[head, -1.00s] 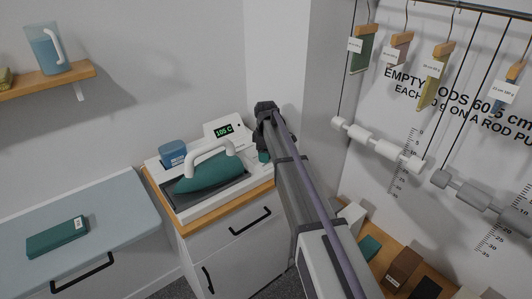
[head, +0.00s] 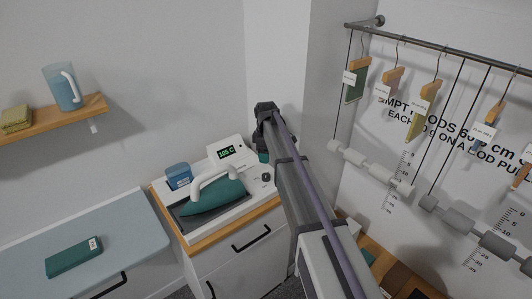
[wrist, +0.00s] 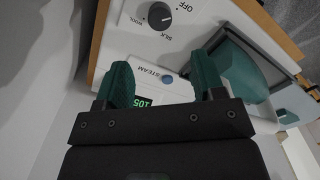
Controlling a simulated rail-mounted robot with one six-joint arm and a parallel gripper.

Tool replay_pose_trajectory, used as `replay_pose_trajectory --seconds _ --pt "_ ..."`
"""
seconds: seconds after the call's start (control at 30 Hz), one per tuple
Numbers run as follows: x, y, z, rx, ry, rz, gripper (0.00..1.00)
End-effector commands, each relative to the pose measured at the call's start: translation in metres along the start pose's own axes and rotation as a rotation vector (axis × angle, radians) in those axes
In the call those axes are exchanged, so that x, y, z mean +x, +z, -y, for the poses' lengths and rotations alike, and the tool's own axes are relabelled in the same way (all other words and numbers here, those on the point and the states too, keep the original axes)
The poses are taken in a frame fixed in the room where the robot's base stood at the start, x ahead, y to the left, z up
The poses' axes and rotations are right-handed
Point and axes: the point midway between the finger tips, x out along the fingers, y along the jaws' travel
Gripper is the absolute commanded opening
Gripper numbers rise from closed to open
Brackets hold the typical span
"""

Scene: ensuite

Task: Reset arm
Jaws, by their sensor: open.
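My arm reaches up the middle of the head view, with its far end (head: 265,108) near the wall corner, behind and right of the iron station. In the wrist view my gripper (wrist: 163,80) is open, its two green fingers apart with nothing between them. It is above the station's white panel (wrist: 150,45), which has a dial (wrist: 160,16), a blue steam button and a green readout. Whether the fingers touch the panel cannot be told. The green iron (head: 212,197) with a white handle rests on its station, left of my arm.
A blue ironing surface (head: 120,235) with a green block (head: 74,257) lies at left. A wall shelf (head: 55,118) holds a blue jug (head: 63,90) and a folded cloth (head: 15,119). At right, tagged swatches and weighted rods hang from a rail (head: 440,47).

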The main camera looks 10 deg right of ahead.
Motion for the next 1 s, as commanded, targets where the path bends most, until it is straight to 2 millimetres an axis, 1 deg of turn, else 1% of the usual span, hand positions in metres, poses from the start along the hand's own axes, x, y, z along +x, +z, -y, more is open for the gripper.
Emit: replay_pose_trajectory --seconds 0.07,0.17,0.2,0.23,0.27,0.3,0.37,0.4,0.47,0.5,0.6,0.67,0.73,1.0 --pt "0.000 0.000 0.000 0.014 0.000 0.000 0.63" --pt "0.000 0.001 0.001 0.141 0.000 0.000 0.63" --pt "0.000 0.005 0.011 0.238 0.000 0.000 0.63" --pt "0.000 0.012 0.027 0.329 0.000 0.000 0.63" --pt "0.001 0.022 0.051 0.432 0.000 0.000 0.63" --pt "0.002 0.038 0.086 0.570 0.000 0.001 0.63" --pt "0.004 0.061 0.139 0.760 0.000 0.001 0.63" --pt "0.006 0.076 0.173 0.872 0.000 0.001 0.63" --pt "0.009 0.097 0.221 1.012 0.001 0.001 0.63" --pt "0.010 0.110 0.250 1.082 0.001 0.001 0.63" --pt "0.013 0.133 0.302 1.162 0.001 0.001 0.63" --pt "0.014 0.140 0.319 1.165 0.001 0.001 0.63" --pt "0.015 0.144 0.328 1.163 0.001 0.001 0.63" --pt "0.015 0.143 0.325 1.162 0.001 0.001 0.63"
